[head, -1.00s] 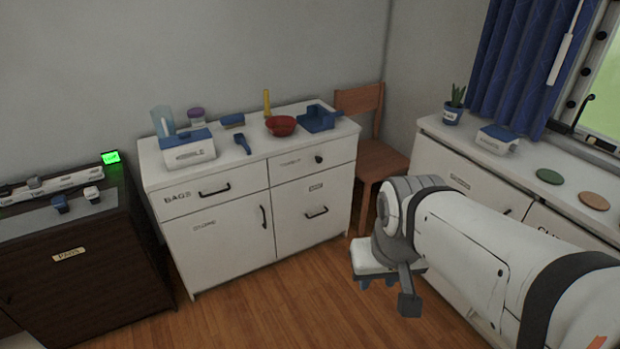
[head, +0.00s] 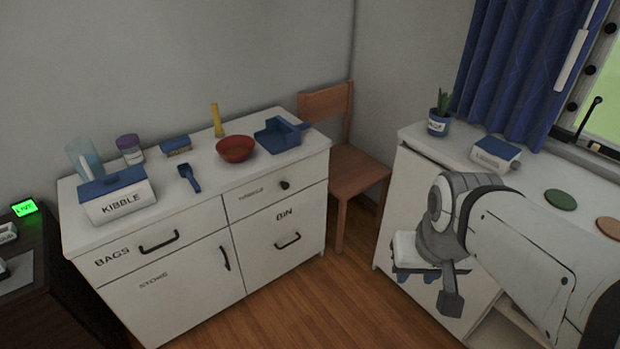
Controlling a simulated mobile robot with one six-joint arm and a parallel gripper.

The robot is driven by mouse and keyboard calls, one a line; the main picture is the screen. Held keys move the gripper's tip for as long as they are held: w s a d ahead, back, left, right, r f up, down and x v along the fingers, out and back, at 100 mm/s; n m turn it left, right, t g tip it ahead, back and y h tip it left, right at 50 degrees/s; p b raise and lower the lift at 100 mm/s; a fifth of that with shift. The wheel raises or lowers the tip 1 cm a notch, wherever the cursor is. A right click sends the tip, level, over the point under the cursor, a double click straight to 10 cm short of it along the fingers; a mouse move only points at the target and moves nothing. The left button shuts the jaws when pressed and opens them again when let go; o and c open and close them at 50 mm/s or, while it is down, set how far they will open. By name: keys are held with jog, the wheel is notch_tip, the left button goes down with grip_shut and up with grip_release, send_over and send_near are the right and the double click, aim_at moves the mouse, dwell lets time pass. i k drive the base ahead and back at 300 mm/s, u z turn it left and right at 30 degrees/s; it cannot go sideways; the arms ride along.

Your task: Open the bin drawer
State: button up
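A drawer marked "BAGS" (head: 190,238) and a door (head: 170,295) are left of the bin drawer. A red bowl (head: 235,149), dustpan (head: 280,134) and kibble box (head: 118,197) stand on top. A wooden chair (head: 352,170) is behind right. Wooden floor (head: 300,310) is free in front.

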aim_at(269, 242)
jog(key=u, duration=0.2)
jog(key=i, duration=0.95)
jog(key=u, duration=0.55)
